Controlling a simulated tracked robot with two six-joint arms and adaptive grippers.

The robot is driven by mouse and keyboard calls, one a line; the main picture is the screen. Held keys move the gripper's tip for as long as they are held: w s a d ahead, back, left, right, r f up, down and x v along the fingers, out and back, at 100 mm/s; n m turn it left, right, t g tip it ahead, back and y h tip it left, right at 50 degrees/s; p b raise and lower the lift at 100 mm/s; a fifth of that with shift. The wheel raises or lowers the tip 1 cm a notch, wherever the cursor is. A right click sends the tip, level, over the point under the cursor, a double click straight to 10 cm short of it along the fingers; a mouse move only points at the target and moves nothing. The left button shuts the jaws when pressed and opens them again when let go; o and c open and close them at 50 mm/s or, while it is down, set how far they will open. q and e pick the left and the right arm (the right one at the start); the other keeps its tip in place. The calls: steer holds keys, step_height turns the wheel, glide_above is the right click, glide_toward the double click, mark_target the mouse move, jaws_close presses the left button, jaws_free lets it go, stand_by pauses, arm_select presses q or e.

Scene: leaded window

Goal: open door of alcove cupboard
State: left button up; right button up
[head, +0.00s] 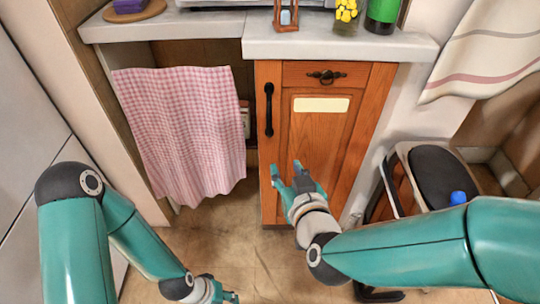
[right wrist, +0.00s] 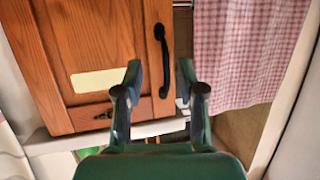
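The alcove cupboard is orange-brown wood with a drawer above a closed door (head: 308,135). The door has a pale label panel and a black vertical handle (head: 268,108) near its left edge. My right gripper (head: 286,167) is open and empty in front of the lower part of the door, below the handle. In the right wrist view the handle (right wrist: 162,60) is beyond the open fingers (right wrist: 160,72), and the door (right wrist: 85,60) appears upside down. My left gripper (head: 230,296) is low at the bottom edge, partly cut off; its finger opening is unclear.
A pink checked curtain (head: 182,130) hangs left of the cupboard. A pale countertop (head: 340,42) above bears an hourglass (head: 286,15), a jar (head: 346,10) and a green bottle (head: 382,14). A black-lidded bin (head: 446,175) stands right. Some floor (head: 215,240) is clear in front.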

arm_select(q)
step_height(320, 180, down, 10)
steer(key=f+b, duration=0.1)
steer(key=b, duration=0.7)
arm_select(e)
steer(key=s+r+t, duration=0.2)
steer(key=s+t, duration=0.1)
steer(key=s, duration=0.1)
steer(key=p, duration=0.7)
glide_toward(271, 126)
arm_select(q)
step_height(271, 126, up, 5)
steer(key=shift+r+b, duration=0.1)
steer(key=shift+b, duration=0.85)
arm_select(e)
steer(key=shift+t, duration=0.4)
steer(key=w, duration=0.3)
steer(key=w+a, duration=0.1)
steer(key=w, duration=0.3)
steer(key=w+a, duration=0.1)
steer(key=w, duration=0.2)
steer(key=shift+w+a+f, duration=0.2)
steer(key=shift+f, duration=0.15)
jaws_close()
steer(key=shift+d, duration=0.1)
